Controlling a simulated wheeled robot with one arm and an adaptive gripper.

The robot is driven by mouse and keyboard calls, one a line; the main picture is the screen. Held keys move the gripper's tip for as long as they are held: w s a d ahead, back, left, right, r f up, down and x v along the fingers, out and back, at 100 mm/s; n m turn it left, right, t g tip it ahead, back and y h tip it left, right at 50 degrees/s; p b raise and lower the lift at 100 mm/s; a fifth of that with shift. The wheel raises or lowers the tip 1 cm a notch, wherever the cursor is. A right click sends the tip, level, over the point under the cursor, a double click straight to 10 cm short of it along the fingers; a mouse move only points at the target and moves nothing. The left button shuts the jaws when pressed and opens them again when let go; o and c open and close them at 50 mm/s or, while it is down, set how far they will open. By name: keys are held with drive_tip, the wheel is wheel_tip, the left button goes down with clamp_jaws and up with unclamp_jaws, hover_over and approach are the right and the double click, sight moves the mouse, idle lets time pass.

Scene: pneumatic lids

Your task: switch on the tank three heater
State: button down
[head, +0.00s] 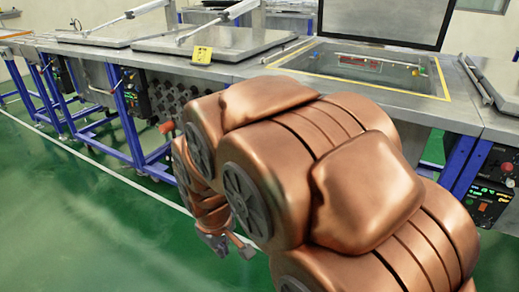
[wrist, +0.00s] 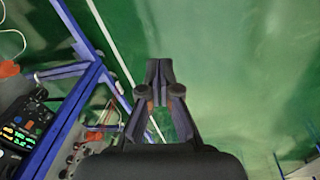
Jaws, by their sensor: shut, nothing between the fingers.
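My gripper (wrist: 158,72) is shut and empty in the wrist view, over green floor. In the head view my gripper (head: 228,243) hangs low before the tanks, partly hidden by my copper arm. A black control panel (wrist: 25,125) with green digits and small knobs is at the left edge of the wrist view, apart from my fingers. In the head view one control panel (head: 135,92) is on the left tank frame and another panel (head: 493,195) with lit displays is at the right edge. I cannot tell which panel belongs to tank three, nor the heater switch's state.
An open tank (head: 365,70) with a raised dark lid (head: 385,18) stands behind my arm. A closed lid (head: 230,42) bears a yellow tag (head: 202,55). Blue frame legs (wrist: 75,105) stand near my gripper. Green floor (head: 80,220) is clear at front left.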

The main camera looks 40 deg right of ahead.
drive_tip(key=w+d+f+n+t+h+b, duration=0.1)
drive_tip(key=w+d+f+n+t+h, duration=0.1)
drive_tip(key=w+d, duration=0.6)
drive_tip(key=w+d+f+n+t+h+b, duration=0.1)
drive_tip(key=w+d+n+t, duration=0.4)
drive_tip(key=d, duration=1.1)
drive_tip(key=w+d+f+n+t+h+b, duration=0.1)
drive_tip(key=w+d+f+n+t+h, duration=0.2)
drive_tip(key=w+d+t, duration=0.4)
drive_tip(key=w+d, duration=0.3)
drive_tip(key=d, duration=0.2)
drive_tip(key=shift+w+d+f+h+b, duration=0.25)
drive_tip(key=shift+w+d+h+b, duration=0.1)
drive_tip(key=shift+d+h, duration=0.05)
drive_tip(key=s+d+b+x, duration=0.1)
drive_tip(key=d+x, duration=0.1)
drive_tip(key=x, duration=1)
drive_tip(key=shift+w+d+f, duration=0.2)
drive_tip(key=shift+w+d, duration=0.05)
drive_tip(key=shift+d, duration=0.15)
